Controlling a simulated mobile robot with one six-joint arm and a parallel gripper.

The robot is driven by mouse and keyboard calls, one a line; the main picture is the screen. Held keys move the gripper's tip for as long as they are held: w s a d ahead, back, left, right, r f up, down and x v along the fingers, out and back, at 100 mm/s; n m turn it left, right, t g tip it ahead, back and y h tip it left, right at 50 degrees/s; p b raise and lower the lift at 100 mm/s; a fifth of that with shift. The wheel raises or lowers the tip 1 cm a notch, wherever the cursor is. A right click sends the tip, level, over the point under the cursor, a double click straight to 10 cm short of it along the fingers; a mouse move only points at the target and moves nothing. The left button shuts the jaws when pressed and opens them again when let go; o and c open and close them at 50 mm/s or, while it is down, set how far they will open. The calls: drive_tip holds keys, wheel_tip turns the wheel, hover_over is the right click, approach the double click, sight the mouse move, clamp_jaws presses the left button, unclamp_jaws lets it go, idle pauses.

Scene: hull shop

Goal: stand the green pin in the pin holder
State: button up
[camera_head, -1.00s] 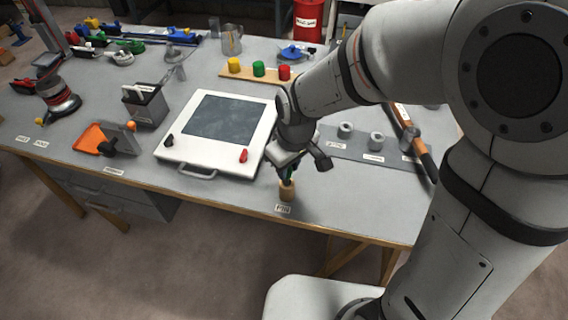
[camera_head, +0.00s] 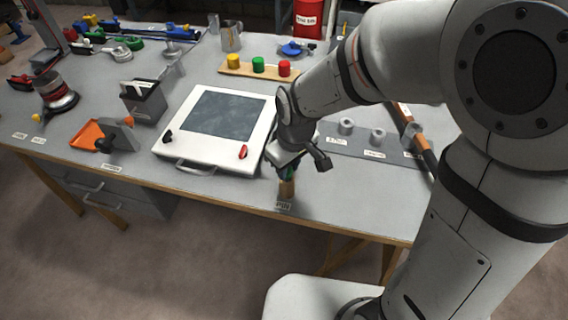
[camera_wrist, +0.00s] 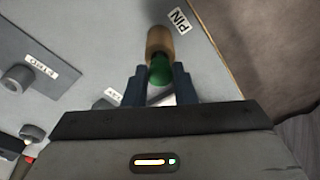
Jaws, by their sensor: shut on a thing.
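My gripper (camera_wrist: 160,76) is shut on the green pin (camera_wrist: 160,70), whose rounded green end shows between the two fingers in the wrist view. The pin holder (camera_wrist: 160,41), a small light-brown cylinder, stands directly beyond the pin, beside a "PIN" label. In the head view the gripper (camera_head: 287,168) is over the holder (camera_head: 286,188) near the table's front edge. A bit of green (camera_head: 288,174) shows just above the holder. I cannot tell whether the pin's lower end is inside it.
A white panel with a dark screen (camera_head: 214,114) lies left of the gripper. A grey mat with several grey cylinders (camera_head: 377,137) and an orange-and-black handled tool (camera_head: 420,145) lie to the right. A wooden strip (camera_head: 225,68) with coloured pegs stands behind. The table front edge is close.

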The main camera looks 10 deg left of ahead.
drive_tip(key=shift+f, duration=0.2)
drive_tip(key=shift+f+b, duration=0.35)
drive_tip(key=shift+b, duration=0.1)
idle(0.4)
drive_tip(key=o, duration=1)
drive_tip(key=shift+o, duration=0.2)
drive_tip(key=shift+o, duration=0.5)
drive_tip(key=o, duration=0.3)
